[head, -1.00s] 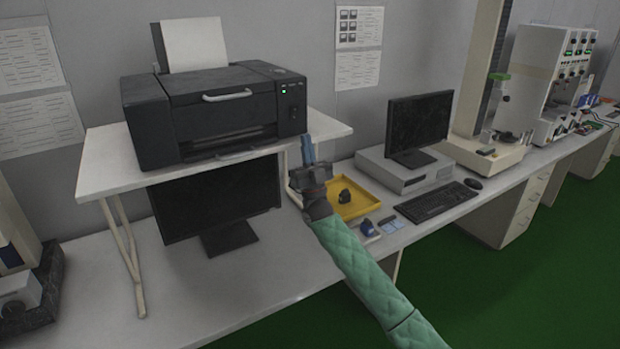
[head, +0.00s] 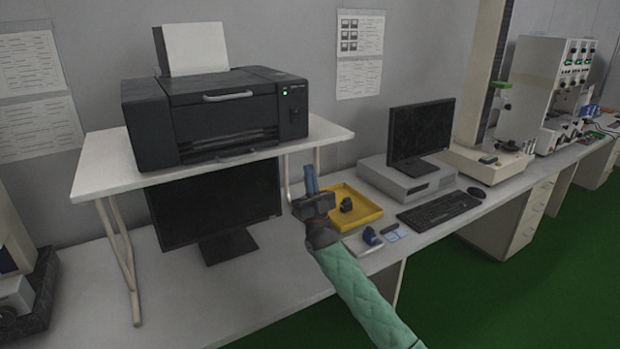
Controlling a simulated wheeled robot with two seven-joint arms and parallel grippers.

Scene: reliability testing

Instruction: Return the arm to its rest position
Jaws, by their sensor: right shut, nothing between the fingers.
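My right gripper (head: 311,182) is in the middle of the head view, at the end of my green-sleeved right arm (head: 362,292). Its blue fingers point up and are shut with nothing between them. It appears in front of the right end of the printer shelf, just left of the yellow tray. I cannot tell its exact distance from the shelf leg behind it. My left gripper does not show.
A black printer (head: 220,115) stands on the white shelf (head: 98,165), above a dark monitor (head: 215,205). A keyboard (head: 440,206) and a second monitor (head: 421,128) stand to the right. Green floor is clear in front.

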